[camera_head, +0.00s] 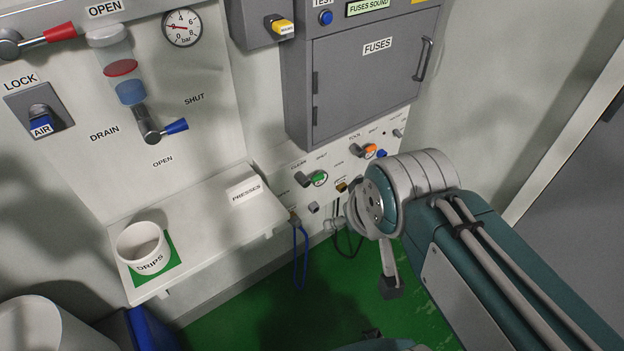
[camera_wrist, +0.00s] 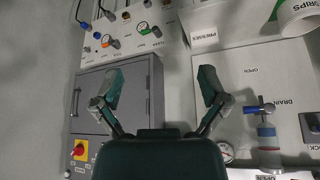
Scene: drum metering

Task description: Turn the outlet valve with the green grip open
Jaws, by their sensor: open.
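The outlet valve with the green grip (camera_head: 319,178) sits on the low wall panel below the fuse cabinet in the head view. Its grip is at the right of a dark grey body, near small labels; one reads SHUT. The green grip also shows at the top of the wrist view (camera_wrist: 143,28), where the scene is upside down. My gripper (camera_wrist: 161,88) is open and empty, its two fingers wide apart, and it is clear of the valve. In the head view my arm's wrist is right of the valve and hides much of the gripper.
An orange-grip valve (camera_head: 370,149) and blue knob (camera_head: 382,154) are close by on the right. The fuse cabinet (camera_head: 365,85) overhangs above. A shelf (camera_head: 200,235) with the DRIPS cup (camera_head: 143,246) juts out at left. A blue cable (camera_head: 303,260) hangs below the panel.

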